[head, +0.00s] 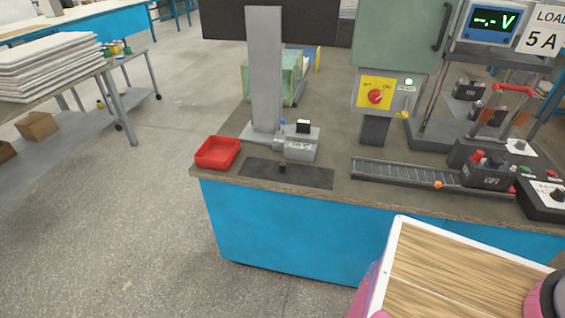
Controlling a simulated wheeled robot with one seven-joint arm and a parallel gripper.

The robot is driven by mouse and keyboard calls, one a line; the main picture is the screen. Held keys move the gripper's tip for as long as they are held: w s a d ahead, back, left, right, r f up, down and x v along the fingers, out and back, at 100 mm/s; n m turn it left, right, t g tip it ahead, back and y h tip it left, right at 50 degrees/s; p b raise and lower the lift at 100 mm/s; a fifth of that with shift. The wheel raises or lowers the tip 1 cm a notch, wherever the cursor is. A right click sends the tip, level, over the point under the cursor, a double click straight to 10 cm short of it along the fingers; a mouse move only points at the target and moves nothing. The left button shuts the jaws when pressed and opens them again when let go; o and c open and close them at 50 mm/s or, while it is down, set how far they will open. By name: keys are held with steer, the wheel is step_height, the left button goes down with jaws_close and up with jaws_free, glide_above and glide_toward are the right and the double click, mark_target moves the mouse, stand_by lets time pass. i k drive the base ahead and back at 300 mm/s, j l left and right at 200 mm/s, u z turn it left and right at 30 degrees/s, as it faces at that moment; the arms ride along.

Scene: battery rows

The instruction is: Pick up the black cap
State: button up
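A small black piece that looks like the black cap (283,168) stands on a dark flat mat (315,178) near the front edge of the workbench, left of centre. It is small in the head view, so its exact shape is hard to tell. Another small dark piece with a light top (303,126) sits on a grey device (301,149) just behind the mat; I cannot tell whether it is a cap. My gripper is not in view.
A red tray (218,153) stands left of the mat, and a tall grey column (266,75) rises behind it. A rail (400,173) with a dark block (488,172) lies to the right. A wood-topped surface (450,270) fills the lower right. The floor (150,220) left of the bench is clear.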

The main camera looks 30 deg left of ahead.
mark_target(282, 165)
steer(key=u, duration=1.45)
steer(key=i+l+u, duration=0.2)
steer(key=u, duration=0.2)
steer(key=i+l+u, duration=0.2)
steer(key=l+u, duration=0.2)
